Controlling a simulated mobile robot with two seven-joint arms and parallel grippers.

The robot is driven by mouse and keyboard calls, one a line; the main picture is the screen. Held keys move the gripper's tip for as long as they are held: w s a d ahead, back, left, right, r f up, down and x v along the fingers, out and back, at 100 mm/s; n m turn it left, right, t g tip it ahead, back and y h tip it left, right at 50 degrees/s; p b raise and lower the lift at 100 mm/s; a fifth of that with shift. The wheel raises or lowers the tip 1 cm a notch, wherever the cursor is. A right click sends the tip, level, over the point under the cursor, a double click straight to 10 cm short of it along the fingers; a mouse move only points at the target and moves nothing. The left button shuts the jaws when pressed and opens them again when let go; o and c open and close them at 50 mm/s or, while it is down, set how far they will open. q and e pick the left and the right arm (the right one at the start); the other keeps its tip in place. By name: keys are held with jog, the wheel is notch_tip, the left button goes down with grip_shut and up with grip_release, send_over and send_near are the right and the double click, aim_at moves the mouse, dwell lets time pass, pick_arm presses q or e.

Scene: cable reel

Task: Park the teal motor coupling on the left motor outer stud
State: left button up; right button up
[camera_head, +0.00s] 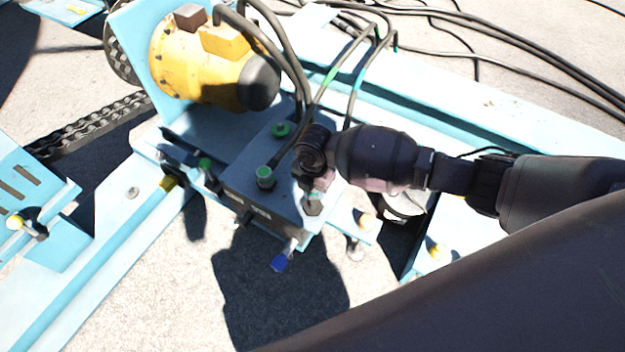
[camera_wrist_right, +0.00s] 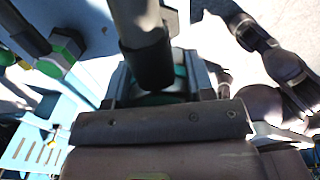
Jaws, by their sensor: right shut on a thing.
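My right gripper (camera_head: 314,188) is over the right front part of the dark valve box (camera_head: 245,195). In the right wrist view it is shut around a dark hose end with a teal band, the teal coupling (camera_wrist_right: 180,72); the fingers hide most of it. The grey hose (camera_wrist_right: 138,20) runs up from it. A metal fitting (camera_head: 313,206) shows just below the gripper in the head view; I cannot tell whether the coupling touches it. I cannot tell which stud is the left motor outer one. My left gripper is not in view.
Green-topped fittings (camera_head: 281,130) and (camera_head: 265,178) stand on the box, and one shows in the wrist view (camera_wrist_right: 66,45). Black hoses (camera_head: 290,60) arch behind. A yellow motor (camera_head: 205,65) stands behind left.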

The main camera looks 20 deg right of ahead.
aim_at(314, 202)
notch_tip(314, 202, down, 3)
jog(key=shift+s+f+b, duration=0.1)
jog(key=shift+f+b, duration=0.05)
jog(key=shift+b, duration=0.5)
jog(key=shift+f+b, duration=0.45)
jog(key=shift+f, duration=1)
jog(key=shift+f, duration=0.5)
jog(key=o, duration=1.1)
